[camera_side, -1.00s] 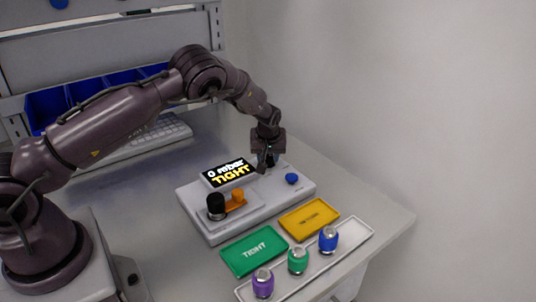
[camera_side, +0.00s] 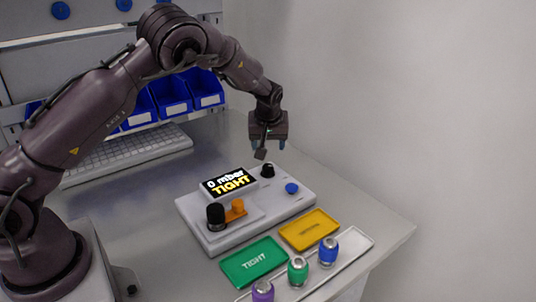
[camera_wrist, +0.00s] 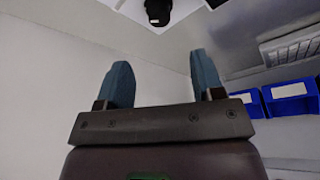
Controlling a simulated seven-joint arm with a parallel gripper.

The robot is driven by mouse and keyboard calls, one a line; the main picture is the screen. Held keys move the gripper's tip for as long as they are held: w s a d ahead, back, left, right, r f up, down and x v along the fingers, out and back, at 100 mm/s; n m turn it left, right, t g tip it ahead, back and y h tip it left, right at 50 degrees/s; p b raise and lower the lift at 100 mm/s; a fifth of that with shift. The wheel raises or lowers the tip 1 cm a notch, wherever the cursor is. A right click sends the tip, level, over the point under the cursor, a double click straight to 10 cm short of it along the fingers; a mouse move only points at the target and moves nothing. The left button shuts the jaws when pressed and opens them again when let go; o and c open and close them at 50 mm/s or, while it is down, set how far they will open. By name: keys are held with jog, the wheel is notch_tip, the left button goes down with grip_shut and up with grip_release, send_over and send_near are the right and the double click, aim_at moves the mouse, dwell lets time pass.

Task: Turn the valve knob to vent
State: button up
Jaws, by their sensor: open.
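The grey test device (camera_side: 250,215) stands on the bench with a tilted display (camera_side: 229,183) reading "0 mbar TIGHT". A black knob (camera_side: 267,171) sits at its back right, apparently the valve knob; its pointing direction is too small to read. A black cylinder (camera_side: 215,214) with an orange part (camera_side: 236,208) beside it is at the front left, and a blue button (camera_side: 291,188) at the right. My gripper (camera_side: 267,150) is open and empty above the black knob, apart from it. In the wrist view, its two fingers (camera_wrist: 160,75) are spread, with a black knob (camera_wrist: 158,10) at the top edge.
A green "TIGHT" tray (camera_side: 254,262) and a yellow tray (camera_side: 309,229) lie before the device. A pale tray (camera_side: 358,240) holds a purple, a green and a blue capped part (camera_side: 328,250). A keyboard (camera_side: 125,153) and blue bins (camera_side: 172,95) are behind.

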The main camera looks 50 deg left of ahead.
jog(key=shift+v, duration=1.2)
jog(key=s+d+r+m+t+h, duration=0.1)
jog(key=s+d+r+m, duration=0.2)
jog(key=s+r, duration=0.3)
jog(key=s+d+r+m+t+h, duration=0.1)
jog(key=s+d+r+m, duration=0.3)
jog(key=s, duration=1.1)
jog(key=s+d+r+m+t+h, duration=0.1)
jog(key=s+d+r+m, duration=0.3)
jog(key=s+r, duration=0.4)
jog(key=shift+s+d+r+h, duration=0.3)
jog(key=shift+s+d, duration=0.6)
jog(key=shift+s, duration=0.4)
